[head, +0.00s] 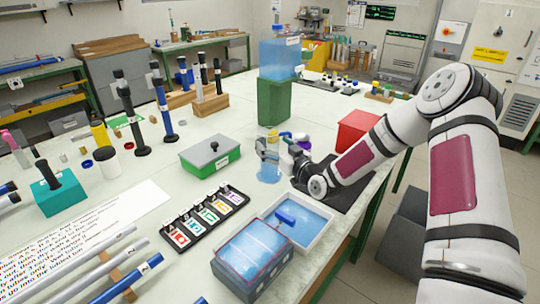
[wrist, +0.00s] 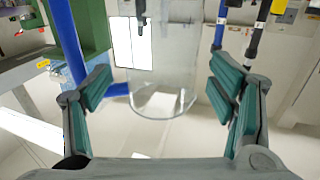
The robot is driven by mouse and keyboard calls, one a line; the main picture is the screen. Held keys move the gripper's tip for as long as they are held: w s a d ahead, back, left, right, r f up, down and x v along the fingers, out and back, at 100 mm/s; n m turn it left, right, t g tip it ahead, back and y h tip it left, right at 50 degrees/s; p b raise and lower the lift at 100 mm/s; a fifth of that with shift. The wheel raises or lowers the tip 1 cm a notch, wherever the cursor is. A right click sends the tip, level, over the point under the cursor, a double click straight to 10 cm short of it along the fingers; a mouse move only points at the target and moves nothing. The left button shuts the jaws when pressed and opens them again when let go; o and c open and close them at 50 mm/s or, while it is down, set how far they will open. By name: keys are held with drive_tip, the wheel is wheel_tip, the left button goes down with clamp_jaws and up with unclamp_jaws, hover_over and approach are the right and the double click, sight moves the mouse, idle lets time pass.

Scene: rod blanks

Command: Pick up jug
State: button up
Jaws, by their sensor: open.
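The jug (head: 269,174) is a clear, pale-blue-tinted vessel on the white bench in the head view, partly hidden by my gripper (head: 266,156). In the wrist view the clear jug (wrist: 165,65) stands centrally beyond the fingertips, with its rounded bottom edge visible. My gripper (wrist: 163,85) is open, its green-padded fingers spread to the left and right of the jug in that picture. I see no finger closed on it. Its transparency makes the exact gap hard to judge.
A blue water tank (head: 280,58) stands on a green block (head: 275,100) behind. A red box (head: 358,130) and dark mat (head: 336,190) lie right. A white tray (head: 309,232) and labelled rack (head: 208,216) are in front. A green box (head: 210,160) stands left.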

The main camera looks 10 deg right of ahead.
drive_tip(key=shift+x, duration=1.4)
clamp_jaws()
drive_tip(key=shift+r, duration=0.15)
